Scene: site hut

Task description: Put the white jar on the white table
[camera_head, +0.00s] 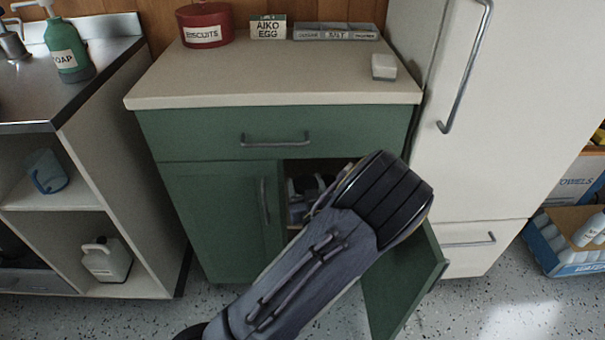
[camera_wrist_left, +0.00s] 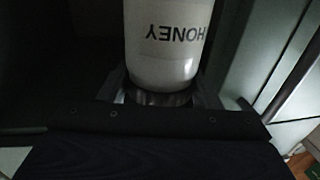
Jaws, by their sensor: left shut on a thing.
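The white jar (camera_wrist_left: 165,62), marked HONEY, fills the upper middle of the left wrist view and appears upside down there. My left gripper (camera_wrist_left: 163,92) is shut on it, a finger on each side near its dark end. In the head view my left arm reaches in through the open right side of the green cabinet (camera_head: 215,205). There the arm covers most of the opening, and I cannot make out the jar. I see no table that is clearly the white table. My right gripper is not in view.
The open green door (camera_head: 402,285) stands just right of my arm. A white fridge (camera_head: 480,130) is at right.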

